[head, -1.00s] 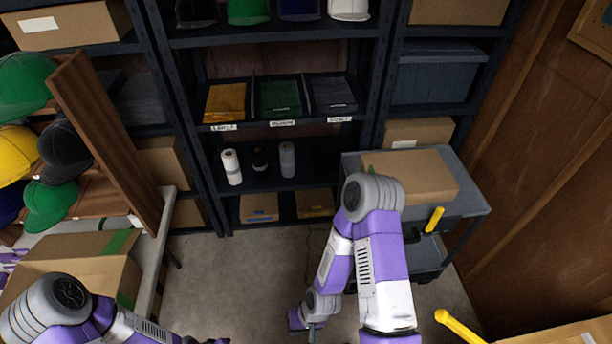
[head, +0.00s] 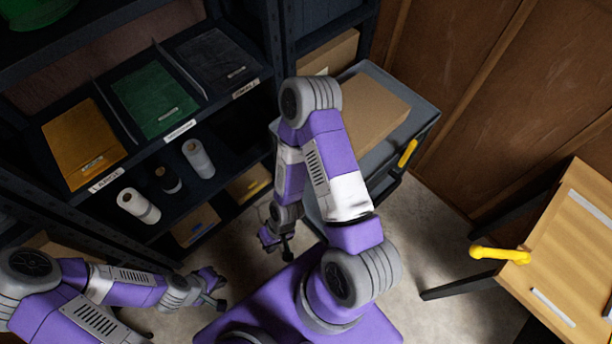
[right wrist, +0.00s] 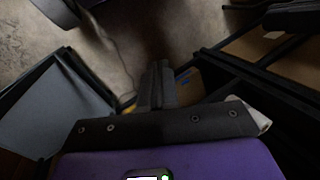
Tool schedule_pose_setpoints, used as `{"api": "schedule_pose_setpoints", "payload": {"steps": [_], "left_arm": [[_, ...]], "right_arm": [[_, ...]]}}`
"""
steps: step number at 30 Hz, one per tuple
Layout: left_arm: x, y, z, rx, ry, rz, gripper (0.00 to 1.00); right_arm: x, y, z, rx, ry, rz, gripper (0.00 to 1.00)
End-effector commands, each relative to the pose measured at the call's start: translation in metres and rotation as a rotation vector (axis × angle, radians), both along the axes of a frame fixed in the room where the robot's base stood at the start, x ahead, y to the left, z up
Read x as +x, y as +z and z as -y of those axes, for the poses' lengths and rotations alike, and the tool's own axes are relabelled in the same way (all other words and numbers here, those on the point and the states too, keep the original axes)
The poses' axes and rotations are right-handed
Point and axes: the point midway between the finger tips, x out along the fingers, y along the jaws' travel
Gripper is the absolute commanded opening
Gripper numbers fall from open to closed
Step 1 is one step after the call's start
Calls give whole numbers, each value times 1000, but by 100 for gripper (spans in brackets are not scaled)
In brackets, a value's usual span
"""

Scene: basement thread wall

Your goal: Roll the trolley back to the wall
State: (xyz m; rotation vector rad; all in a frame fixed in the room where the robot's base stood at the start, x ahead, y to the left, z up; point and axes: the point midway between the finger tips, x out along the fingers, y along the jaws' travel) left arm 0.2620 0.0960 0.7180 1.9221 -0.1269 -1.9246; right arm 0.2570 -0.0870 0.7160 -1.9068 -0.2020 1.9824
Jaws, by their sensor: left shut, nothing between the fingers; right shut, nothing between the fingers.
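The trolley (head: 424,112) is a grey cart at the upper middle right of the head view, with a cardboard box (head: 372,118) on its top and a yellow handle (head: 407,153) on its near right side. It stands between the dark shelving and the wooden wall. My right arm hides its left part. My right gripper (head: 287,250) is shut and empty, low at the trolley's near left and apart from it. Its shut fingers (right wrist: 156,85) show over the floor in the right wrist view. My left gripper (head: 217,293) is shut and empty, further left before the shelving.
Concrete floor (head: 425,235) lies free between trolley and bench. A wood-panelled wall (head: 480,90) closes the back right.

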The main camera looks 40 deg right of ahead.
Motion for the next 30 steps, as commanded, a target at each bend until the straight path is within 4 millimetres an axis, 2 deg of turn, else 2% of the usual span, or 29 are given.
{"api": "schedule_pose_setpoints", "payload": {"steps": [1,3,9,11,12,16,18,21,23,26,27,30], "left_arm": [[-1,-31,0,1,1,-2,0],[-1,-53,0,0,1,-3,0],[-1,-105,0,1,1,-2,0],[0,-117,0,1,1,-1,0],[-1,-103,0,0,1,-3,0],[0,-100,0,0,0,1,0],[0,-101,0,0,1,1,0],[0,-102,0,0,1,0,0],[0,-103,0,0,1,0,0],[0,-104,0,0,1,0,0],[0,-104,0,0,1,0,0],[0,-105,0,0,1,0,0]], "right_arm": [[-1,-31,-5,4,27,-7,0],[-3,-54,-9,9,60,-17,0],[-10,-108,-18,20,143,-47,0],[-13,-121,-22,23,181,-60,0],[-24,-110,-31,23,311,-106,0],[-52,-114,-21,-26,626,-257,0],[-61,-115,-6,-83,802,-344,0],[-62,-113,24,-210,1057,-479,0],[-54,-108,44,-315,1201,-562,0],[-27,-91,75,-532,1413,-702,0],[-12,-82,84,-630,1483,-756,0],[27,-54,96,-884,1609,-871,0]]}}
